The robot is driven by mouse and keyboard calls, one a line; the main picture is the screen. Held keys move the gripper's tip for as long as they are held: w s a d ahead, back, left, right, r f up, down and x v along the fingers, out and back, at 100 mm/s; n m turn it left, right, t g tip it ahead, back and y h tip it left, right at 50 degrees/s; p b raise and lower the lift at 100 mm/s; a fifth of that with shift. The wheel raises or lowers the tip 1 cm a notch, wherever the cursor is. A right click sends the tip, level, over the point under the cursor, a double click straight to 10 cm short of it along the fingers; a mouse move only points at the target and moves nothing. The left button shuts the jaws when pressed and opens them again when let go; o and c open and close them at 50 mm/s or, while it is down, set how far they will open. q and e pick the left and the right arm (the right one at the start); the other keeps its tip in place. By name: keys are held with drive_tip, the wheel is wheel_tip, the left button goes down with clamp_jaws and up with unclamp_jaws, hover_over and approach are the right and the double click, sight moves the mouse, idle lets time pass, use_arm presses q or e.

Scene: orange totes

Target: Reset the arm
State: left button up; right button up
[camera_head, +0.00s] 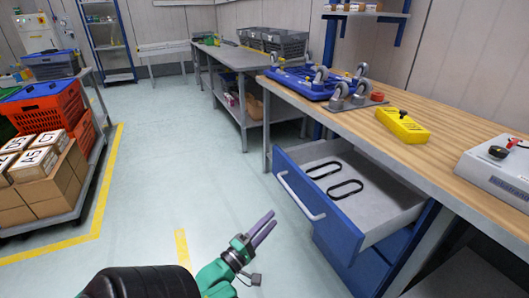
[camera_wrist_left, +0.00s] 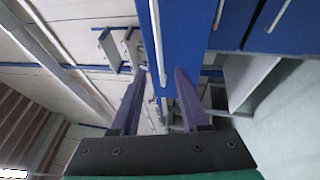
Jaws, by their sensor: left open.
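My left arm comes in at the bottom of the head view. Its gripper (camera_head: 264,228) has purple fingers and hangs over the floor, left of the open blue drawer (camera_head: 325,229). In the left wrist view the two fingers of my left gripper (camera_wrist_left: 159,82) stand apart with nothing between them. The blue drawer front with its pale handle (camera_wrist_left: 157,45) shows beyond the fingers there. My right gripper is not in view.
The drawer holds two black loops (camera_head: 346,189). A wooden workbench (camera_head: 362,122) carries a blue wheeled frame (camera_head: 300,84), a yellow box (camera_head: 403,126) and a grey control box (camera_head: 498,172). A cart with orange totes (camera_head: 42,109) stands left. Floor between is clear.

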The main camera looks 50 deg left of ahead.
use_arm(q)
drive_tip(key=shift+s+d+f, duration=0.1)
drive_tip(key=shift+s+f, duration=0.05)
drive_tip(key=shift+s, duration=0.8)
